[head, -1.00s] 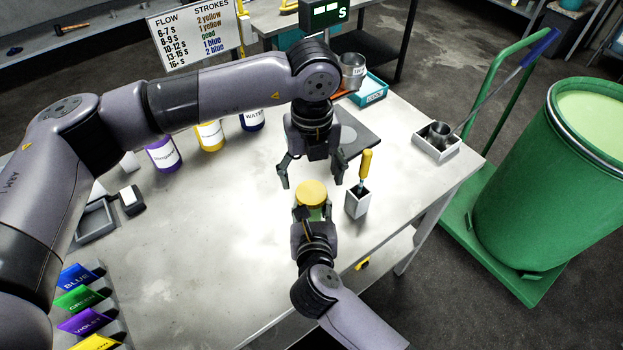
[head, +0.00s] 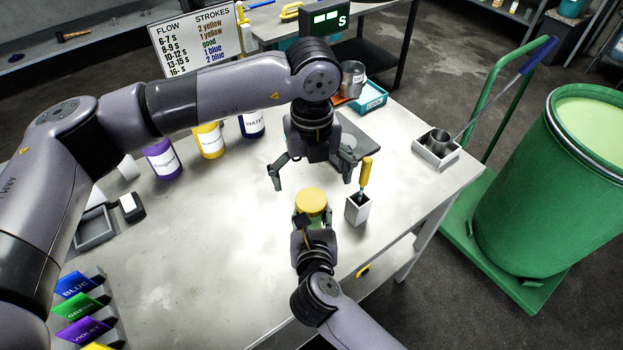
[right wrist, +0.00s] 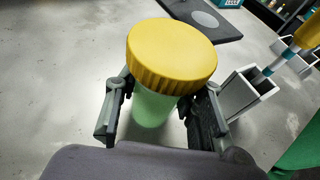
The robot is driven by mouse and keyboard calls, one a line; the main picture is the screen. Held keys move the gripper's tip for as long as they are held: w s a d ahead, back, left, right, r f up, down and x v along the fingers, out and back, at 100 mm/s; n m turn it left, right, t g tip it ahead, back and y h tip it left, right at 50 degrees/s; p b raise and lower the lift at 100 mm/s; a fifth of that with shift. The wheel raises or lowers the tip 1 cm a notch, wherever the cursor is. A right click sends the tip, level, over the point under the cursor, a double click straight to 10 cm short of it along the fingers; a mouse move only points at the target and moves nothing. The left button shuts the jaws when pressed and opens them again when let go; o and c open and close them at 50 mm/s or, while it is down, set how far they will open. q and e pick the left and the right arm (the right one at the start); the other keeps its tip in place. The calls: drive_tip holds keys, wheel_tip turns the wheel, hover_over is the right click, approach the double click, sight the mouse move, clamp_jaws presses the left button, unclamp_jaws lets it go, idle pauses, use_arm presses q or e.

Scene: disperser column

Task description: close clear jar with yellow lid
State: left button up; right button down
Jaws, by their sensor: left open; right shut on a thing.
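The clear jar with pale green contents (right wrist: 153,108) stands upright between the fingers of my right gripper (head: 313,216), which is shut on it. The yellow lid (head: 311,202) sits on top of the jar and looks level; it also shows in the right wrist view (right wrist: 172,50). I cannot tell how tightly it is seated. My left gripper (head: 312,180) is open and empty, pointing down just above and behind the lid, with its fingers spread wide and apart from it. In the head view, most of the jar body is hidden by the lid and right gripper.
A white holder (head: 357,210) with a yellow-handled tool (head: 366,172) stands close right of the jar. Violet (head: 163,158), yellow (head: 209,140) and blue (head: 252,124) containers stand at the back left. A grey tray with a metal cup (head: 437,150) is at right. The table's left middle is clear.

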use_arm(q)
wheel_tip(320, 180, up, 11)
drive_tip(key=shift+f, duration=0.2)
use_arm(e)
drive_tip(key=c, duration=1)
unclamp_jaws()
drive_tip(key=shift+o, duration=0.2)
drive_tip(key=v, duration=1.2)
